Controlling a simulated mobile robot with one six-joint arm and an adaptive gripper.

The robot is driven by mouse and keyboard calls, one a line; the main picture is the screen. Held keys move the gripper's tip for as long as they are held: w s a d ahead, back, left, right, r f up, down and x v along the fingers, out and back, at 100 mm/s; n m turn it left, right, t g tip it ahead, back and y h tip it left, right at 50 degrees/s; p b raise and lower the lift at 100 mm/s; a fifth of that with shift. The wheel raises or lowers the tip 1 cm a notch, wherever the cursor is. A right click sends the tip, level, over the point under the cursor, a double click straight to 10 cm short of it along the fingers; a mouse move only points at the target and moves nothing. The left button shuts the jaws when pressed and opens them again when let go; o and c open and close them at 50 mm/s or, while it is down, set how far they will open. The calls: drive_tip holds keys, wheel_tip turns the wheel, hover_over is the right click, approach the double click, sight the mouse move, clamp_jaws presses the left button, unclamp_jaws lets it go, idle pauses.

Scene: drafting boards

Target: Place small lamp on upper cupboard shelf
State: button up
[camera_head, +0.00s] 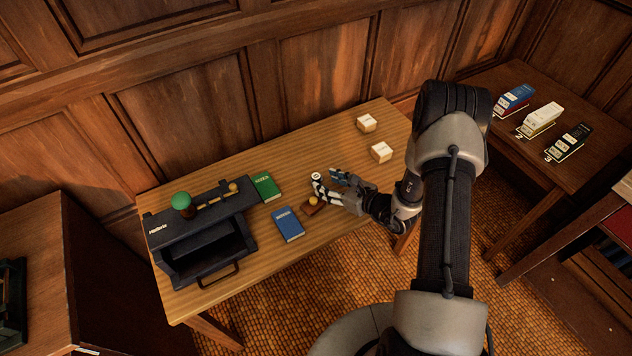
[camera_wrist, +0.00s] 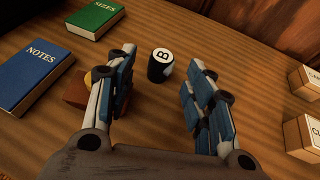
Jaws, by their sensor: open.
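A small object with a round green top (camera_head: 182,200), possibly the lamp, stands on the black box (camera_head: 165,225) at the left of the table. My gripper (camera_head: 327,184) is open over the middle of the table, well to the right of it. A black cylinder (camera_wrist: 160,66) with a white top marked B stands at the gap between my open fingertips (camera_wrist: 157,75); no grip on it shows. A small wooden block (camera_wrist: 78,92) with a yellow knob is beside the left finger, partly hidden. I cannot identify the cupboard's upper shelf for sure.
A blue NOTES book (camera_head: 288,224) and green book (camera_head: 265,187) lie left of my gripper. Two pale boxes (camera_head: 366,123) (camera_head: 381,152) stand at the right. A side table (camera_head: 545,100) holds several binders. A wooden cabinet (camera_head: 110,265) stands at the left, a shelf unit (camera_head: 590,270) lower right.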

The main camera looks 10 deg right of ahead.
sight(319, 179)
drive_tip(key=b+x, duration=0.2)
drive_tip(key=x, duration=0.3)
drive_tip(key=shift+w+f, duration=0.15)
clamp_jaws()
idle(0.4)
wheel_tip(319, 179, up, 20)
drive_tip(key=p, duration=0.6)
drive_tip(key=s+r+n+g+y, duration=0.3)
drive_tip(key=s+n, duration=0.1)
drive_tip(key=s, duration=0.8)
drive_tip(key=shift+a+r+g, duration=0.2)
drive_tip(key=shift+r+g, duration=0.05)
drive_tip(key=shift+g, duration=0.05)
